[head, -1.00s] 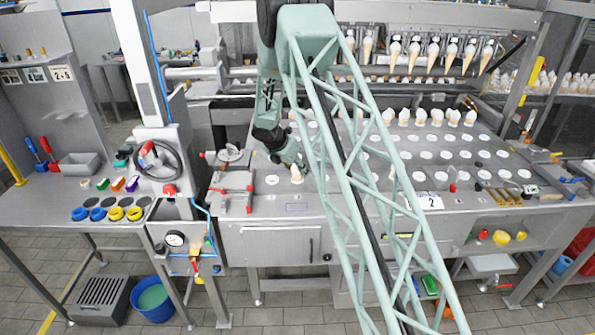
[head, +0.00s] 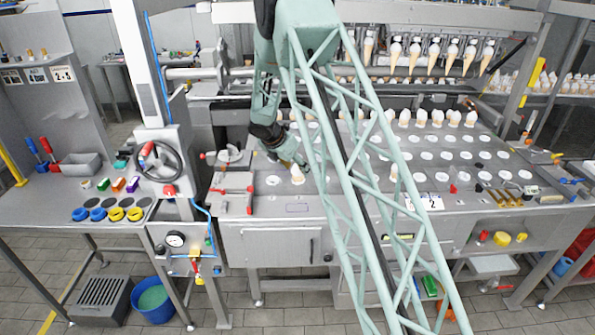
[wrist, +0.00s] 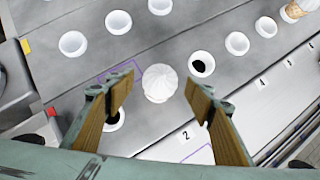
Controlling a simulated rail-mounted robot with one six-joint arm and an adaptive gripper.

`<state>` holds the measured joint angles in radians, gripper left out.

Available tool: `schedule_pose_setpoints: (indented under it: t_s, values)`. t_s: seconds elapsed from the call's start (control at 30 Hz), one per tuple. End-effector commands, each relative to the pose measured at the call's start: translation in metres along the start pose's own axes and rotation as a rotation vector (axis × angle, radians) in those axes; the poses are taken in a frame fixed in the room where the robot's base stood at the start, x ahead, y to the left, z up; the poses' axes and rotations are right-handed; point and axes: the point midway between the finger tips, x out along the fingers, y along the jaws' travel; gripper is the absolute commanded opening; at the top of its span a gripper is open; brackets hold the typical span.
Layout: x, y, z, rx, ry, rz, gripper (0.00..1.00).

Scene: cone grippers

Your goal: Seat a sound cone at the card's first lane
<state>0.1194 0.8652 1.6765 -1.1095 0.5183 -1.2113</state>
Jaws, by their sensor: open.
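A cone with a white swirled top (wrist: 160,84) stands upright in the plate in the wrist view, seen from above. Its lower part is hidden under the swirl. My gripper (wrist: 158,90) is open, with one wood-faced finger on either side of the cone and a visible gap to each. In the head view my gripper (head: 298,164) is low over the front left of the plate, by the cone (head: 297,176). A small card numbered 2 (head: 432,202) stands at the plate's front edge, partly behind my arm. I cannot tell which lane is first.
White-rimmed holes (wrist: 118,22) lie around the cone; one hole (wrist: 201,64) looks dark inside. Several cones (head: 437,117) stand in a row at the plate's back, and others hang above (head: 433,54). A red-handled clamp (head: 236,190) is left of the plate.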

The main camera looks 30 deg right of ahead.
Motion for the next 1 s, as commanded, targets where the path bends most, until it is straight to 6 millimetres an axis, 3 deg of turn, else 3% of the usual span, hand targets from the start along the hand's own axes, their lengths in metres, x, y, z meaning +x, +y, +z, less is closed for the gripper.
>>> schedule_pose_setpoints:
  t_s: [0.6, 1.0]
  values:
    - [-0.073, 0.001, 0.0, -0.001, -0.001, 0.002, 0.49]
    - [-0.093, 0.0, 0.0, 0.0, 0.0, 0.0, 0.49]
